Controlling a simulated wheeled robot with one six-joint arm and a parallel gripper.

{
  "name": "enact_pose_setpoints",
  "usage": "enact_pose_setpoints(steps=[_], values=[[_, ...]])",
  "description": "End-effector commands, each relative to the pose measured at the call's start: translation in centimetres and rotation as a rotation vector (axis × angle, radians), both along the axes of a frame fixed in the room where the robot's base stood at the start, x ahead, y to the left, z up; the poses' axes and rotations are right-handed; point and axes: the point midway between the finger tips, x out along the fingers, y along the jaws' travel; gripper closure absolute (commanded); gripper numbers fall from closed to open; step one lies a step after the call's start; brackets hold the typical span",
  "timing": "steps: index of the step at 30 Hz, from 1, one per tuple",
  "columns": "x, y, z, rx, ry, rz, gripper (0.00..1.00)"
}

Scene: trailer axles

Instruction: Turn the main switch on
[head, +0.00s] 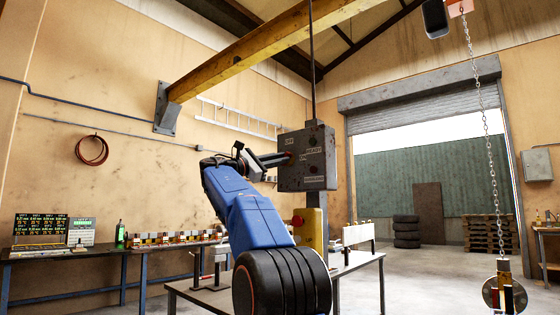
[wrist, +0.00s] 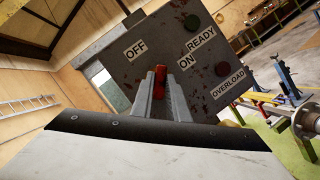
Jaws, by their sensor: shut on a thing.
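The grey switch box (head: 316,165) hangs in the middle of the head view, with OFF, ON, READY and OVERLOAD labels on its face. In the wrist view the box face (wrist: 165,35) appears tilted. My gripper (head: 282,159) reaches it from the left. In the wrist view my gripper (wrist: 161,92) is shut on the red switch handle (wrist: 160,76), whose end shows between the fingers. The handle lies below the OFF label (wrist: 135,49) and left of the ON label (wrist: 187,61). A dark green lamp (wrist: 192,22) and a dark red lamp (wrist: 228,82) look unlit.
A yellow beam (head: 245,52) runs above the box. A workbench (head: 205,298) with a yellow post stands below. A chain (head: 482,130) hangs at the right. Open floor (head: 425,275) lies at the right.

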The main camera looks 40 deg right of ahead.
Motion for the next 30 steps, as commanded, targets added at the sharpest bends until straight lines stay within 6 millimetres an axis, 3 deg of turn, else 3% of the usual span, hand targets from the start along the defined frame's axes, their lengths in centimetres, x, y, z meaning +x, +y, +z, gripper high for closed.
enact_pose_setpoints(steps=[18, 30], values=[[0.24, 0.01, 0.14, 0.047, -0.568, -0.002, 1.00], [0.19, 0.01, 0.20, 0.063, -0.771, -0.004, 1.00]])
